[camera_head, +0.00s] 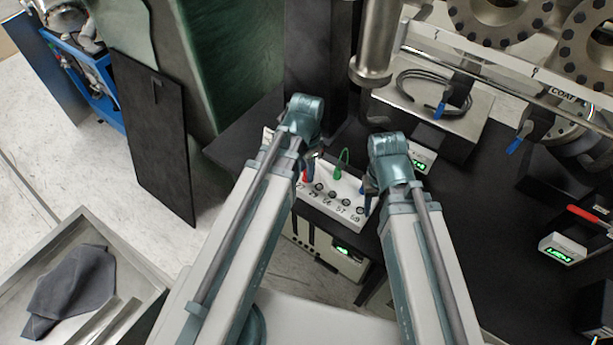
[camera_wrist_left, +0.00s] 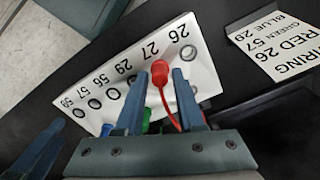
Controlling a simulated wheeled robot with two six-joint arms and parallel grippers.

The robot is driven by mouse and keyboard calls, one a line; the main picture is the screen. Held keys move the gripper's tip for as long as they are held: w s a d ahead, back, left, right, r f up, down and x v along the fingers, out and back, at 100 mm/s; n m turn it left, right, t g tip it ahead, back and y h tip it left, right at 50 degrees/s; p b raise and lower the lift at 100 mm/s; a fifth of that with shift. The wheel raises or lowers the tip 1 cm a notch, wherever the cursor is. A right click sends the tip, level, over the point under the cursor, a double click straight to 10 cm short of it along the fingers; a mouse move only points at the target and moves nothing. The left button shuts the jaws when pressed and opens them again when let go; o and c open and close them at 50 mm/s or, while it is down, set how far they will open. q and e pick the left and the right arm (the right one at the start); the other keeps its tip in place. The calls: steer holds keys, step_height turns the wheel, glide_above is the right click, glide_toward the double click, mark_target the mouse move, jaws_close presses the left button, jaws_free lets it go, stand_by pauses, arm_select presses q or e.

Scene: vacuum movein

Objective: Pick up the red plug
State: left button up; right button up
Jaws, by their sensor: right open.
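The red plug (camera_wrist_left: 160,70) is in the left wrist view, with a red cable curling down to the right. It also shows in the head view (camera_head: 305,177), partly hidden by my left gripper (camera_head: 309,160). The white numbered socket panel (camera_wrist_left: 126,75) lies under it, with a row of round sockets. In the left wrist view, my left gripper (camera_wrist_left: 160,80) has one finger on each side of the red plug, with narrow gaps visible. Whether the plug sits in a socket is hidden. My right gripper (camera_head: 370,188) is open at the panel's right end (camera_head: 345,213).
A green plug (camera_head: 336,173) with a green cable stands on the panel between my grippers. A wiring card (camera_wrist_left: 280,45) lies beside the panel. A dark post (camera_head: 315,70) and a metal cylinder (camera_head: 373,60) rise behind.

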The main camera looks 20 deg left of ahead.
arm_select(q)
jaws_close()
steer(key=shift+r, duration=0.2)
arm_select(e)
steer(key=shift+r, duration=0.15)
